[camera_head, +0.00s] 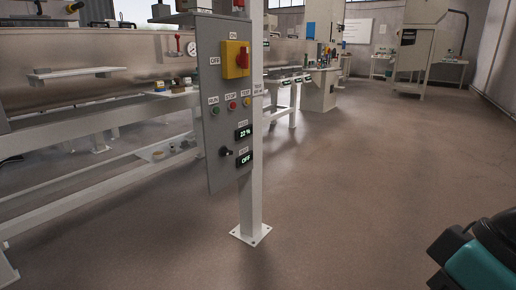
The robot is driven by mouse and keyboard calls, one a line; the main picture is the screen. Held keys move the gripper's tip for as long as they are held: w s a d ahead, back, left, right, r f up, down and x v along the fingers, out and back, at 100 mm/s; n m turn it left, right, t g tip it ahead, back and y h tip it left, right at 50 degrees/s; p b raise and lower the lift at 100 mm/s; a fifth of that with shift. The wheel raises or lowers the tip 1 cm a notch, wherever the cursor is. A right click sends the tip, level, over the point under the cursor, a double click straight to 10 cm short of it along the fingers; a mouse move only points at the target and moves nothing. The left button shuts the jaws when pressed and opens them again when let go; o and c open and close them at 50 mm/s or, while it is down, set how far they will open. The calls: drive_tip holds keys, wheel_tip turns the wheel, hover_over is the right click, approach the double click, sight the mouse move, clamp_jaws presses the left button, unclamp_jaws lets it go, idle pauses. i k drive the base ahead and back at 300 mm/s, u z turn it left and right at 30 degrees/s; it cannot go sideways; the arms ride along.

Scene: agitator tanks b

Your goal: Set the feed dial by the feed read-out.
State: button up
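A grey control panel (218,180) on a white post stands left of centre. Low on it is a small black dial (224,151), whose pointer setting is too small to tell. The upper read-out (243,134) shows "22 %" and the lower display (245,159) shows "OFF". The small labels above them are hard to read; the upper one looks like the feed label. My gripper is not in view, and nothing touches the dial. A teal and black part at the lower right seems to be my arm.
A red switch (241,58) on a yellow plate sits high on the panel, above green, red and yellow buttons. The post's base plate (250,234) is bolted down. White frames and tanks stand behind and left. Floor (350,190) to the right is clear.

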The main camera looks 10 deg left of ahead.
sight(224, 152)
drive_tip(key=u, duration=0.2)
drive_tip(key=i, duration=0.75)
drive_tip(key=u, duration=0.7)
